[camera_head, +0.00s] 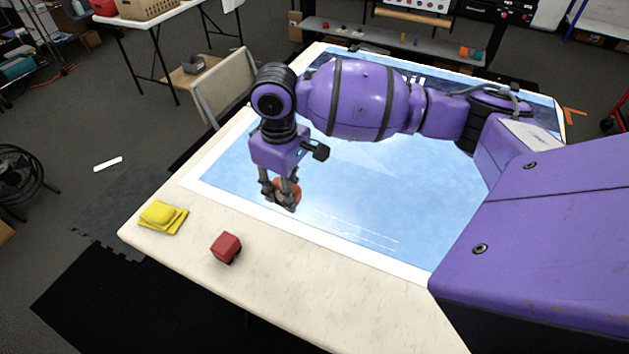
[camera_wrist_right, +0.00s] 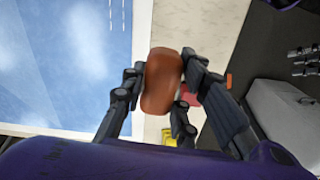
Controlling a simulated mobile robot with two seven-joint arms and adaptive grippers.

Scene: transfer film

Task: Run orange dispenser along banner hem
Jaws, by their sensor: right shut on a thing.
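The orange dispenser (camera_head: 286,190) is between the fingers of my right gripper (camera_head: 279,192), near the left part of the banner's front edge. In the right wrist view the orange dispenser (camera_wrist_right: 161,80) sits between both fingers of the right gripper (camera_wrist_right: 160,95), which is shut on it. The blue banner (camera_head: 330,200) with a white border, the hem (camera_head: 335,245), lies flat on the table. The head view does not clearly show whether the dispenser touches the banner. My left gripper is not in view.
A folded yellow cloth (camera_head: 163,216) and a red block (camera_head: 226,247) lie on the bare cream table edge (camera_head: 290,285) in front of the banner. A chair (camera_head: 224,88) stands behind the table's left side. My right arm covers much of the banner's far part.

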